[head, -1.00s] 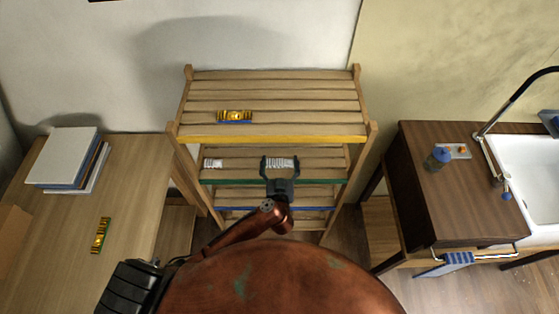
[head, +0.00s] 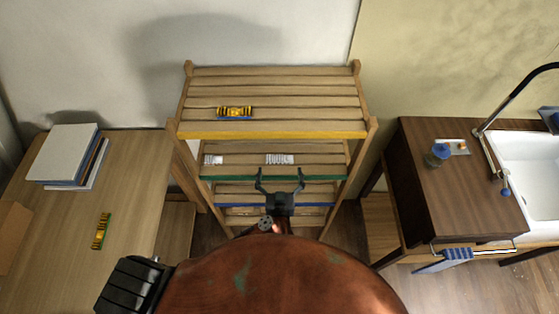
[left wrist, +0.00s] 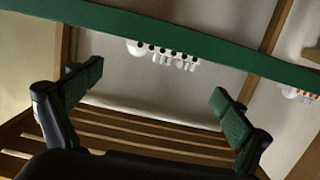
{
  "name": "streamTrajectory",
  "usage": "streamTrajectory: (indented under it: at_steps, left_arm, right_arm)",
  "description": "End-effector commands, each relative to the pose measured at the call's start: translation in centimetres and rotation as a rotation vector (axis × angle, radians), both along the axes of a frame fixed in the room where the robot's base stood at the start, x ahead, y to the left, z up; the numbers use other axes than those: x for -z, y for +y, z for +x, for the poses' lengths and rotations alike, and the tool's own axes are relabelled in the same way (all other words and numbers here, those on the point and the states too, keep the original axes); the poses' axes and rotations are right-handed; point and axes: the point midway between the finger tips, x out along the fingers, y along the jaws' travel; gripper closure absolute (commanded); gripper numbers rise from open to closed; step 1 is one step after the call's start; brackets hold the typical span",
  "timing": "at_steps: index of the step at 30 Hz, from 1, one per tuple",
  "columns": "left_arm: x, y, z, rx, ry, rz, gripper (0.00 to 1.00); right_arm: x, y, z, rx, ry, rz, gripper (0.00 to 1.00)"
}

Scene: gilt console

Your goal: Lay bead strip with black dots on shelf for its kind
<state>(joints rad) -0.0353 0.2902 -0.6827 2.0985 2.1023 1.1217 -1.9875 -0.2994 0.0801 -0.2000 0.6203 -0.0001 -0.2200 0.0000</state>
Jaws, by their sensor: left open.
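A white bead strip with black dots (left wrist: 162,53) lies on the green-edged middle shelf (left wrist: 170,32); I take it to be the right white strip (head: 280,159) in the head view. It rests apart from my fingers. My left gripper (head: 280,180) is open and empty, just in front of the green edge (head: 225,178). In the left wrist view, its spread fingers (left wrist: 158,92) have only empty space between them. A second white strip, with orange dots (left wrist: 300,95), lies on the same shelf, at left in the head view (head: 213,160). My right gripper does not show.
A yellow strip (head: 235,113) lies on the yellow-edged top shelf (head: 290,135). A blue-edged shelf (head: 318,204) is below the green one. A yellow-green strip (head: 101,231) and books (head: 65,155) are on the left table (head: 135,190). A dark cabinet (head: 425,190) and sink stand right.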

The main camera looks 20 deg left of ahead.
Motion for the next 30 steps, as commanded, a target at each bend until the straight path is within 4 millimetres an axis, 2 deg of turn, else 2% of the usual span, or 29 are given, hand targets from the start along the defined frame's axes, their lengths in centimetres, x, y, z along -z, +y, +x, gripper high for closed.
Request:
streamTrajectory:
  at_steps: [3,9,23,26,29,30]
  left_arm:
    - [-0.3,-0.6,-2.2,0.000,0.002,-0.003,0.05]
    - [-0.6,-1.2,-4.3,0.000,0.001,-0.001,0.05]
    - [-1.1,-1.3,-4.5,0.004,-0.016,-0.005,0.05]
    - [-3.1,-1.4,-3.9,0.028,-0.096,-0.028,0.05]
    - [-7.0,-1.7,-2.9,0.095,-0.251,-0.060,0.05]
    - [-8.9,-1.9,-2.6,0.137,-0.323,-0.071,0.05]
  right_arm:
    - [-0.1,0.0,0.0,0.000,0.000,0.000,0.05]
    - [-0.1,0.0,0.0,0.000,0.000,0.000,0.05]
    - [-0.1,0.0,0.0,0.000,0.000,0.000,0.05]
    - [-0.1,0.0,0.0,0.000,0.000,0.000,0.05]
    - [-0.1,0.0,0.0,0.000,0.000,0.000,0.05]
    - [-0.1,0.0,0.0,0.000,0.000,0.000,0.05]
